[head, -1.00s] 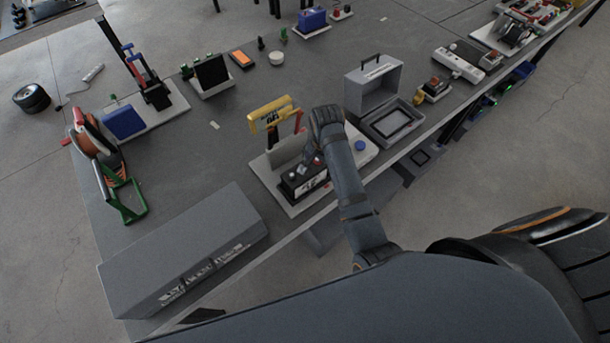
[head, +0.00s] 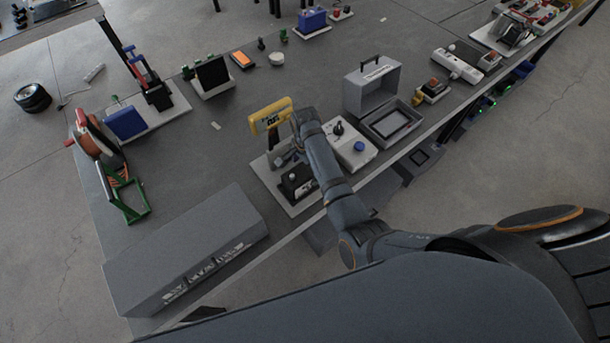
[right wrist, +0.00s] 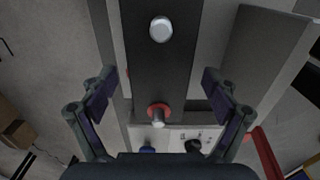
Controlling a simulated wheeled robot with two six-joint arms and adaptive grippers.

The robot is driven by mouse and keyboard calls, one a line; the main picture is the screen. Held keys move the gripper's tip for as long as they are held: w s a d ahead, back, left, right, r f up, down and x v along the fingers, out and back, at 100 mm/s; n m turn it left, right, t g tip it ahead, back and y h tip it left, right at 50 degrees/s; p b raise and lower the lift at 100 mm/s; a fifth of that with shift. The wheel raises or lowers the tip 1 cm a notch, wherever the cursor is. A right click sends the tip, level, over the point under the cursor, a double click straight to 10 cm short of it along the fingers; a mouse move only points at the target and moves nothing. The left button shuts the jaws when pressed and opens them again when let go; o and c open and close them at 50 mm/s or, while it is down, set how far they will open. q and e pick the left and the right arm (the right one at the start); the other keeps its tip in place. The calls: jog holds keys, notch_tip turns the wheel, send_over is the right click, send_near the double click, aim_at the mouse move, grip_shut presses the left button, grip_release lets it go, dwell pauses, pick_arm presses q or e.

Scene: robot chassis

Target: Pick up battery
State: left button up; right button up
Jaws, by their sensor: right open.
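The battery (head: 300,184) is a black box with terminals on top, on a light base plate near the front edge of the table. It also shows in the right wrist view (right wrist: 160,85), where one silver terminal and one terminal with a red ring face the camera. My right gripper (head: 284,152) is above the battery's far side in the head view, partly hidden by my own arm. In the right wrist view its open fingers (right wrist: 158,88) stand on either side of the battery, with gaps on both sides. My left gripper is not in view.
A white box with a blue knob (head: 358,147) is close on the right, beside an open grey case (head: 372,88). A long grey box (head: 185,250) lies at the front left. The table between has free room.

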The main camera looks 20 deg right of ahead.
aim_at(305, 169)
jog(key=shift+f, duration=1.65)
jog(key=shift+a, duration=0.1)
jog(key=c, duration=1.8)
jog(key=shift+w+r, duration=0.1)
jog(key=shift+r, duration=0.05)
grip_shut()
jog(key=shift+w+r, duration=0.1)
jog(key=shift+r, duration=0.45)
jog(key=s+d+r, duration=0.8)
jog(key=s+r, duration=0.3)
jog(key=shift+s+r+p, duration=0.35)
jog(key=shift+p, duration=0.1)
